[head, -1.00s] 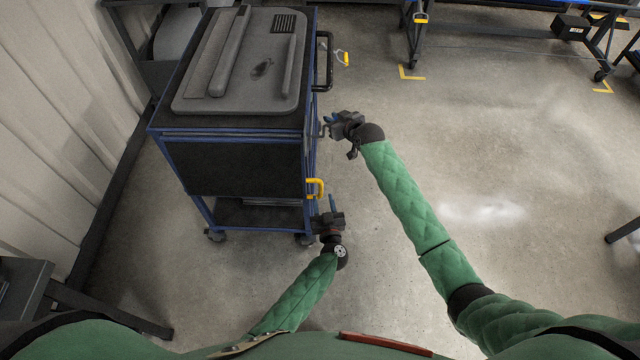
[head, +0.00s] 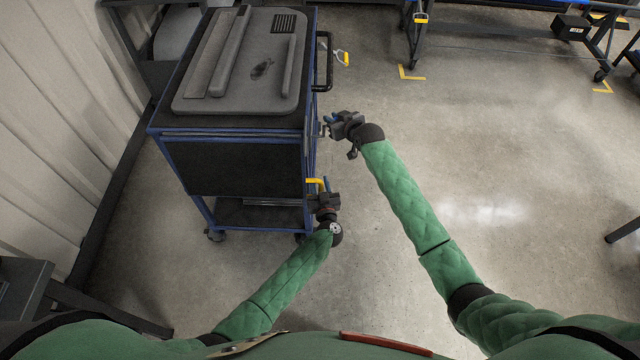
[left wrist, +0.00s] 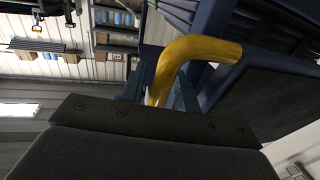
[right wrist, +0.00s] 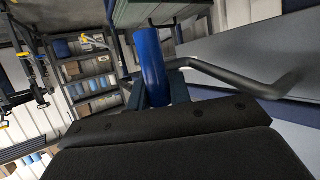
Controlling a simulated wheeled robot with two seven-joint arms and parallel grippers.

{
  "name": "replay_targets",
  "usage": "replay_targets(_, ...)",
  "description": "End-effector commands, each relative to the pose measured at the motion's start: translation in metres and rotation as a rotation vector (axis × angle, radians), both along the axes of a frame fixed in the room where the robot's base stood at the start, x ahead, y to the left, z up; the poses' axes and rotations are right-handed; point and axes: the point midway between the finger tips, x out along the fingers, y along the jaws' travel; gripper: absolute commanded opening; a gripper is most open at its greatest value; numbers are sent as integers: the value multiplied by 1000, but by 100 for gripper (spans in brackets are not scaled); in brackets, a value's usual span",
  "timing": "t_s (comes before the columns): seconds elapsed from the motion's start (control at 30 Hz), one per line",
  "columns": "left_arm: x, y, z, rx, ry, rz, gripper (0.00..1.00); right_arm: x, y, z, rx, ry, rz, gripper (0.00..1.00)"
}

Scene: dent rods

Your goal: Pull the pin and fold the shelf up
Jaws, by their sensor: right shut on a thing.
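The blue-framed cart (head: 240,135) stands upper left. A yellow handle (head: 313,181) sticks out from its right side, beside a dark panel (left wrist: 275,95) in the left wrist view. The panel seems to be the hanging shelf, nearly edge-on from the head. My left gripper (head: 326,190) is at the yellow handle, its fingers apart on either side of it; contact is unclear. My right gripper (head: 331,122) is at the cart's side farther back, shut on a blue cylindrical grip (right wrist: 151,65), apparently the pin's. The pin's inner end is hidden.
A grey moulded cover (head: 240,65) lies on the cart top. A dark tubular handle (head: 328,62) projects from the cart's far right side; a bent bar (right wrist: 235,82) crosses the right wrist view. The floor (head: 480,150) to the right is clear. A corrugated wall (head: 55,110) stands left.

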Motion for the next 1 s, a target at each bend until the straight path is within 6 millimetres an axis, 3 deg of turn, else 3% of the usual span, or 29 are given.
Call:
replay_targets(0.03,0,0,0,0,0,0,20,1,-2,0,-1,0,-2,0)
replay_targets(0.13,0,0,0,0,0,0,1,1,-2,0,-1,0,-2,0)
replay_targets(0.43,-3,-1,0,-4,13,1,0,1,-2,0,-1,0,-2,0)
replay_targets(1.0,-38,-2,6,-3,168,-1,0,1,-2,0,-2,0,-2,0)
